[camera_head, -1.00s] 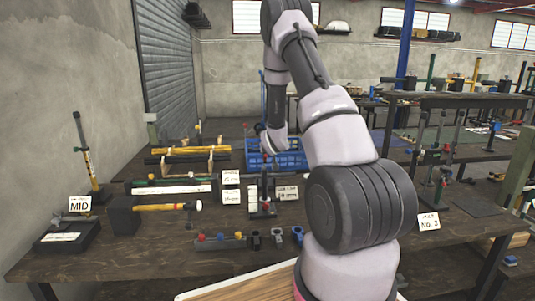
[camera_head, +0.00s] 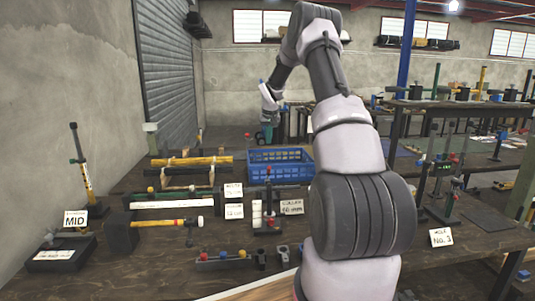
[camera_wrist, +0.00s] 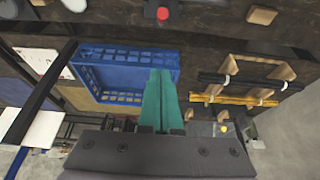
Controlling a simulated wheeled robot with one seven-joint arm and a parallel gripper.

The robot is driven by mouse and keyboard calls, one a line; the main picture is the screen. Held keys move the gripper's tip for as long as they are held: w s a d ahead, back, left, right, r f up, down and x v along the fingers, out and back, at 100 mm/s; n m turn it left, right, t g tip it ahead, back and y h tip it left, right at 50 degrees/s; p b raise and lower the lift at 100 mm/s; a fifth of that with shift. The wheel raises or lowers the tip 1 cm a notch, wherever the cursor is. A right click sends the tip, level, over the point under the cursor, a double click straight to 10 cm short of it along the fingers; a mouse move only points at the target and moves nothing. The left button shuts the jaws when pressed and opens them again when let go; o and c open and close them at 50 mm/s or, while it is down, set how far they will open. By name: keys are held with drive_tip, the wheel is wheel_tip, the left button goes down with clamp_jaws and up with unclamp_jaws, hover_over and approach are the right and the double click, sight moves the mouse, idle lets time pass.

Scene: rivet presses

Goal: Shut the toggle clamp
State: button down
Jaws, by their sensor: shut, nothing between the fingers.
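My gripper (camera_head: 268,134) is raised above the back of the bench, near the blue crate, with green fingers. In the wrist view the fingers (camera_wrist: 160,98) are together and empty, overlapping the crate's rim. No toggle clamp can be told for certain. A red-topped piece (camera_wrist: 162,13) shows at the top edge of the wrist view.
The blue crate (camera_head: 281,168) stands behind the fixture. Yellow and dark bars (camera_head: 190,161) rest on wooden supports to its left. A yellow-handled hammer (camera_head: 168,222), a MID sign (camera_head: 75,218) and a NO. 3 sign (camera_head: 440,237) stand on the bench. My arm hides part of the right side.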

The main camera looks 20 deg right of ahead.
hover_over(268, 173)
drive_tip(key=w+d, duration=0.1)
drive_tip(key=w, duration=0.3)
wheel_tip(268, 173, down, 9)
drive_tip(key=shift+s+a+f, duration=0.1)
drive_tip(key=shift+s+f, duration=0.25)
drive_tip(key=shift+s, duration=0.25)
drive_tip(key=shift+s+a+f, duration=0.1)
drive_tip(key=shift+s+f, duration=0.2)
drive_tip(key=shift+s, duration=0.25)
drive_tip(key=shift+s+a+f, duration=0.1)
drive_tip(key=shift+s+f, duration=0.35)
drive_tip(key=shift+f, duration=0.05)
